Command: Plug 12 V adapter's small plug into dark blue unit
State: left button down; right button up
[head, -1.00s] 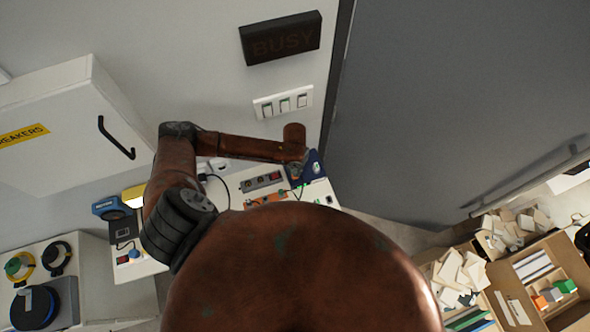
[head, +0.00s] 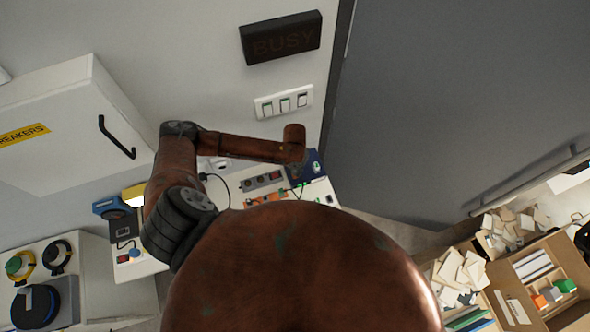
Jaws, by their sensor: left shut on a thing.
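The dark blue unit (head: 315,166) stands at the back right of the white bench top, partly behind my left wrist. My left gripper (head: 299,163) is at the unit's left side, mostly hidden by my wrist. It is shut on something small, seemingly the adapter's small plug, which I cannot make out. Whether that touches the unit is hidden. A black cable (head: 226,188) curves over the bench from near a white wall socket (head: 217,164). My right gripper is not in view.
A grey power strip (head: 262,181) and an orange item (head: 266,198) lie on the bench left of the unit. A breaker cabinet (head: 75,125) juts out at left. My own arm covers the bench's front. Open cartons (head: 548,262) stand at lower right.

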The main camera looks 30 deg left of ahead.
aim_at(295, 170)
pick_arm(q)
jog(key=shift+f, duration=0.3)
dwell(0.6)
jog(key=c, duration=1.8)
grip_release()
notch_tip(295, 170, up, 12)
jog(key=shift+a+r, duration=0.1)
